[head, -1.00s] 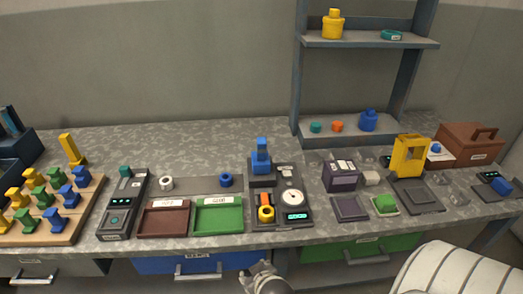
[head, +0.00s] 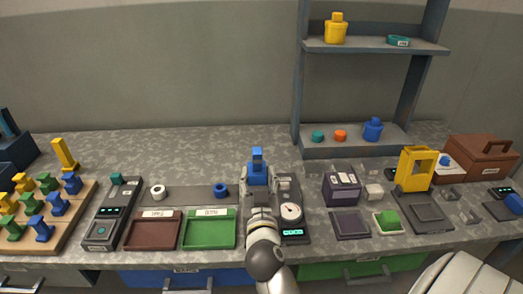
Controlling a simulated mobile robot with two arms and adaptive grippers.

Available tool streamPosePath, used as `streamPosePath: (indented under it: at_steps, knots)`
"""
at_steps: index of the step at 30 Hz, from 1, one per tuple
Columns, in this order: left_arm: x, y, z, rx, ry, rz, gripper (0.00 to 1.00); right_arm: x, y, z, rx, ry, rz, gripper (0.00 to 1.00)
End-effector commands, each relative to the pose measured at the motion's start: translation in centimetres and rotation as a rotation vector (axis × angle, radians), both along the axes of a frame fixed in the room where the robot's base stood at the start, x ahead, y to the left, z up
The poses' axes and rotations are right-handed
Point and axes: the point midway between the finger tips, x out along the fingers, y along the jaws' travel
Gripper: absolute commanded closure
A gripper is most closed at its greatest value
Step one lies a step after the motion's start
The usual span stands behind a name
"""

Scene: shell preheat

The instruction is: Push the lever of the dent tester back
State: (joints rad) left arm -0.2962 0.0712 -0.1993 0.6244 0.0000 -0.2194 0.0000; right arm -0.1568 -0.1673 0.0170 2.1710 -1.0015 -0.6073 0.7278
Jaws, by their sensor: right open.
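The dent tester (head: 294,212) stands at the middle of the bench, a dark device with a round white dial (head: 291,212) and a lit teal display (head: 293,232). A blue upright part (head: 257,167) rises at its back left; I take it for the lever, but cannot be sure. My right gripper (head: 259,182) is open over the tester's left side, its fingers just in front of and beside the blue part's base. Whether they touch it I cannot tell. The gripper and wrist hide the tester's left front. My left gripper is not in view.
A green tray (head: 210,243) and a brown tray (head: 152,245) lie left of the tester. A dark purple box (head: 342,188) stands close on its right. A shelf (head: 350,147) rises behind on the right.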

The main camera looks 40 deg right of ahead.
Motion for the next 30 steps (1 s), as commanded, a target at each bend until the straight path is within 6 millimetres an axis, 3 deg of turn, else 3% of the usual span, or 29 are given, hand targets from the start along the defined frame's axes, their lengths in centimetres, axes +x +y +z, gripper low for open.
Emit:
streamPosePath:
  at_steps: [18, 30]
  knots:
    - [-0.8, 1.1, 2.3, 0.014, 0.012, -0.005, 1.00, 7.8, -4.7, 0.4, -0.006, -0.007, 0.002, 0.54]
    - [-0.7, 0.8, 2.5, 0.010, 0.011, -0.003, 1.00, 9.2, -5.6, 0.2, -0.004, -0.007, 0.001, 0.54]
